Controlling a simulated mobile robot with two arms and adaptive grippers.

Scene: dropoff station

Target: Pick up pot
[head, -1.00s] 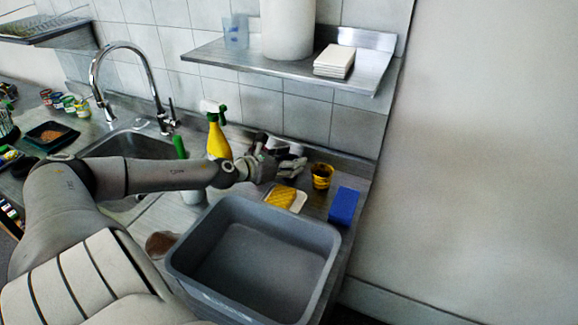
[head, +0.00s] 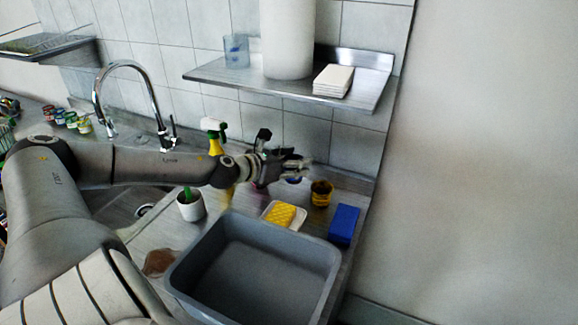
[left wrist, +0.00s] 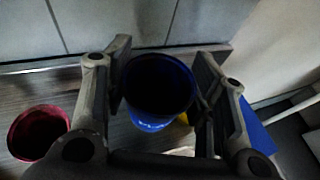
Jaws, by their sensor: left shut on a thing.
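My left gripper (head: 294,170) is raised above the back of the counter. In the left wrist view my gripper (left wrist: 162,88) has its fingers on either side of a dark blue round pot (left wrist: 155,118) and is shut on it. The pot's dark open top faces the wrist camera. In the head view the held pot is mostly hidden by the gripper. A red pot (left wrist: 37,132) stands to the left in the wrist view, apart from the fingers. My right gripper is not in view.
A grey bin (head: 318,262) stands at the front of the counter. Near it are a yellow sponge (head: 279,214) on a white dish, a yellow-and-dark pot (head: 321,193), a blue block (head: 343,224) and a white pot (head: 191,208) with something green. A metal shelf (head: 225,75) hangs above.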

